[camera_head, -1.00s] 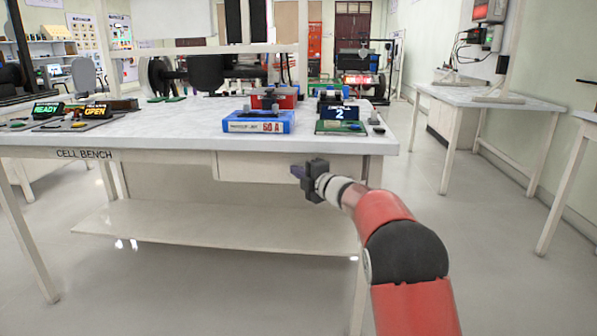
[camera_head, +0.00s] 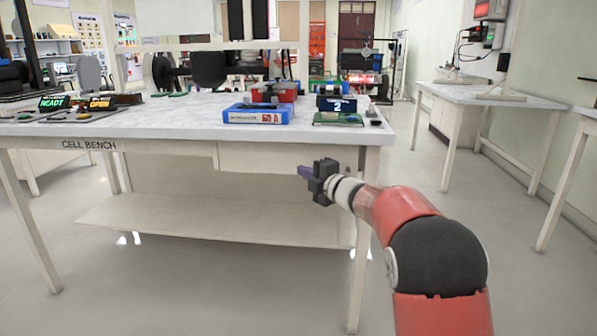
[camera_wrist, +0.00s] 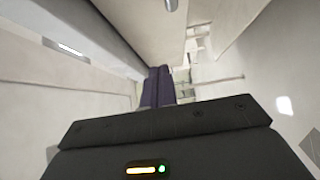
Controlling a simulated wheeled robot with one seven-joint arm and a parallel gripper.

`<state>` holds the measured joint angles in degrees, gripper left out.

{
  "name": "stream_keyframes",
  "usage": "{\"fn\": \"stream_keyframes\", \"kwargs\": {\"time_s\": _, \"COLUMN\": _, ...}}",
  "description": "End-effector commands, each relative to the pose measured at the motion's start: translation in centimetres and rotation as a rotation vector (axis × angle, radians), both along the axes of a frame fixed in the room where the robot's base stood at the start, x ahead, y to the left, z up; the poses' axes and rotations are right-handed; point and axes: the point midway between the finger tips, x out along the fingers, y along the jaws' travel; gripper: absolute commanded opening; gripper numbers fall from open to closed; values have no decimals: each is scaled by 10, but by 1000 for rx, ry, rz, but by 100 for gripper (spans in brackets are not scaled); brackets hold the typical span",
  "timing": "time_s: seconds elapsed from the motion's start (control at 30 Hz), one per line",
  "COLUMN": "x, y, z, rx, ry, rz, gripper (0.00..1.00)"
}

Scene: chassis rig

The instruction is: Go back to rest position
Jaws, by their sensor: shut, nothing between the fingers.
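My gripper (camera_head: 305,172) is in front of the cell bench (camera_head: 180,150), below the level of its top and near its right front leg. Its purple fingers (camera_wrist: 158,88) are together with nothing between them in the wrist view. My red and black arm reaches up to it from the lower right of the head view. The gripper appears apart from the bench, though the exact gap is hard to tell.
On the bench stand a blue box (camera_head: 257,113), a red box (camera_head: 274,92), a green board with a "2" display (camera_head: 338,104), and lit READY (camera_head: 54,102) and OPEN signs. A side table (camera_head: 490,98) stands at the right. The floor (camera_head: 440,210) between is clear.

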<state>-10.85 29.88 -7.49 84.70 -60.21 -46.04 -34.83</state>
Motion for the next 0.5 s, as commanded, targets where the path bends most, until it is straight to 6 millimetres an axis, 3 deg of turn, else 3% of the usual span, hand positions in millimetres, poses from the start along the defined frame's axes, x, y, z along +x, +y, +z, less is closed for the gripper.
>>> {"fn": "stream_keyframes", "kwargs": {"time_s": 0.2, "x": -28, "y": -27, "z": 0, "rx": 0, "ry": 0, "rz": -1, "gripper": 0}}
{"fn": "stream_keyframes", "kwargs": {"time_s": 0.37, "x": -37, "y": -36, "z": 2, "rx": 3, "ry": 3, "rz": -7, "gripper": 0}}
{"fn": "stream_keyframes", "kwargs": {"time_s": 0.5, "x": -47, "y": -60, "z": 24, "rx": 60, "ry": 53, "rz": -122, "gripper": 0}}
